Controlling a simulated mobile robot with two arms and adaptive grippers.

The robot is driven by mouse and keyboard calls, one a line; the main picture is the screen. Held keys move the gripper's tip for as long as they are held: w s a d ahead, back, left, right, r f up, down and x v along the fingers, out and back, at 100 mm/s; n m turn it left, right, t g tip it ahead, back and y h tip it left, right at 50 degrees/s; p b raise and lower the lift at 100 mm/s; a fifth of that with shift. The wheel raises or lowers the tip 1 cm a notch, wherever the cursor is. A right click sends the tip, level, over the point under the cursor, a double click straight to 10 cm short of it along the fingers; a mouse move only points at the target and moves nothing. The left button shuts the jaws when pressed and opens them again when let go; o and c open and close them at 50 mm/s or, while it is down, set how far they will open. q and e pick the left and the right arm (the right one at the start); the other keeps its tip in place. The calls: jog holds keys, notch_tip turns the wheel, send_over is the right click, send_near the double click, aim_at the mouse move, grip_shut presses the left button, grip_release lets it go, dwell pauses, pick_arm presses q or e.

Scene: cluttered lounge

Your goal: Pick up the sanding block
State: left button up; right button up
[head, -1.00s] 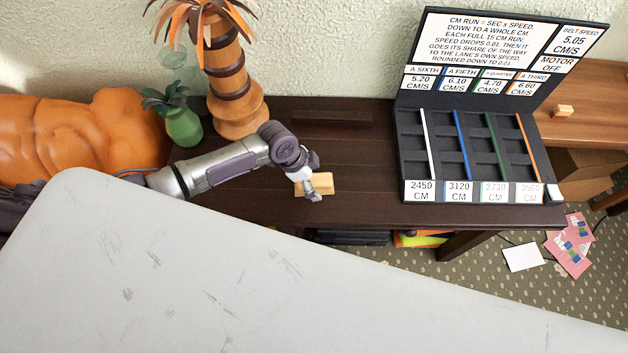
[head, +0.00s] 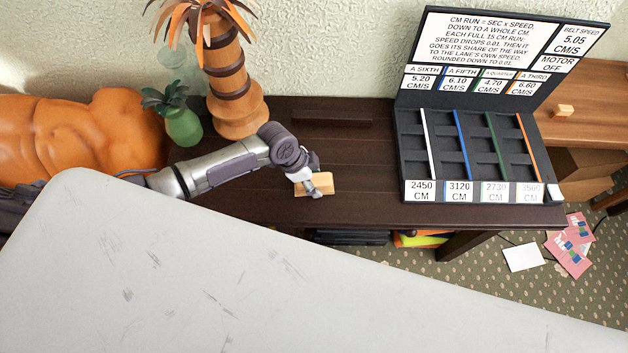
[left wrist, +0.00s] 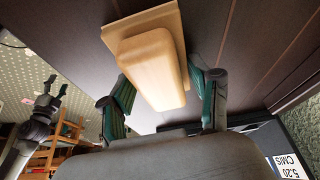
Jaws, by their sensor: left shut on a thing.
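The sanding block (head: 319,184) is a pale wooden block on the dark wooden table, near its front edge. In the left wrist view the sanding block (left wrist: 156,66) shows a rounded grip on a flat base plate. My left gripper (head: 314,190) reaches it from the left and above. Whether the block is clear of the table cannot be told. My right gripper (left wrist: 54,88) shows small at the left of the wrist view, its fingers apart and empty.
A black lane case (head: 470,150) with an upright lid stands right of the block. A grey scratched surface (head: 200,270) fills the foreground. A dark bar (head: 330,117) lies behind.

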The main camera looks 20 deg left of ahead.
aim_at(320, 178)
pick_arm(q)
jog(key=shift+c, duration=0.5)
jog(key=shift+r, duration=0.15)
jog(key=shift+r, duration=0.65)
notch_tip(320, 178, up, 3)
jog(key=shift+w+b, duration=0.1)
jog(key=shift+b, duration=0.35)
jog(key=d+r+b, duration=0.1)
jog(key=d+r, duration=0.2)
jog(key=d, duration=0.3)
jog(key=s+d+r+b, duration=0.1)
jog(key=d+r, duration=0.3)
jog(key=d, duration=0.1)
jog(key=shift+d, duration=0.35)
jog(key=shift+s, duration=0.1)
